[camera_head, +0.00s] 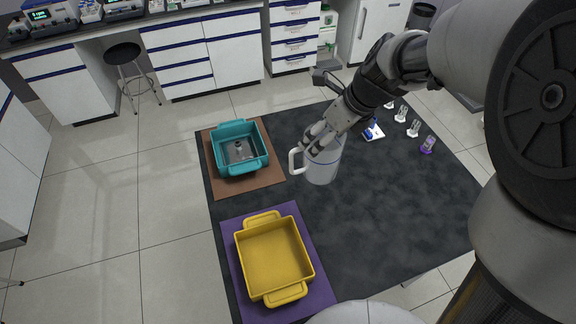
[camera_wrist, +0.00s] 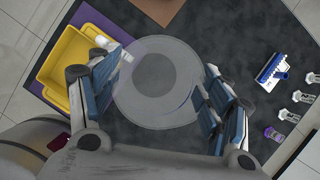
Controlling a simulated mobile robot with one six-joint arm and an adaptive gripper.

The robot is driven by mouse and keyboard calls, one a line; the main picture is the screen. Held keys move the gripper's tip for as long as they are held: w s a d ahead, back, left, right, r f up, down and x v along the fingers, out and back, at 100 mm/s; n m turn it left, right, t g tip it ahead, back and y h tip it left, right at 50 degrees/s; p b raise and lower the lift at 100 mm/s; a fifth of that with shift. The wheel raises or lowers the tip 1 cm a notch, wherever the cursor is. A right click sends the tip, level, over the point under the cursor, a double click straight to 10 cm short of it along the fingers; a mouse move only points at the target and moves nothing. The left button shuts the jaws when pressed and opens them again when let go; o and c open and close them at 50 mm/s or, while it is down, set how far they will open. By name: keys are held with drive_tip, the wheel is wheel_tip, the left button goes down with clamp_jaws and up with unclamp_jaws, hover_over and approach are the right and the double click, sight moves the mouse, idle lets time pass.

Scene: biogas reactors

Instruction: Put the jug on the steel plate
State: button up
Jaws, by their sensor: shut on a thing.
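The jug (camera_head: 322,165) is a pale, translucent vessel with a blue line near its top and a handle on its left side. My gripper (camera_head: 322,138) comes down from above and is shut on its upper part. In the wrist view the jug (camera_wrist: 156,82) is a round see-through shape between the two fingers, its handle at upper left. It looks upright; I cannot tell whether its base touches the dark table. A grey steel plate (camera_head: 240,157) with a small knob-like piece on it lies inside the teal tray, left of the jug.
The teal tray (camera_head: 261,134) sits on a brown mat (camera_head: 224,189). An empty yellow tray (camera_head: 306,248) sits on a purple mat (camera_head: 324,292) in front. A blue-and-white item (camera_head: 373,131) and several small clear vessels stand behind and right. The table's right front is clear.

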sight(319, 175)
drive_tip(key=f+b, duration=0.3)
drive_tip(key=f, duration=0.4)
drive_tip(key=f+b, duration=0.3)
drive_tip(key=f, duration=0.4)
drive_tip(key=shift+s+f, duration=0.2)
drive_tip(key=shift+f, duration=0.05)
wheel_tip(319, 175, down, 5)
drive_tip(key=b, duration=0.3)
drive_tip(key=shift+f, duration=0.2)
drive_tip(key=o, duration=1.7)
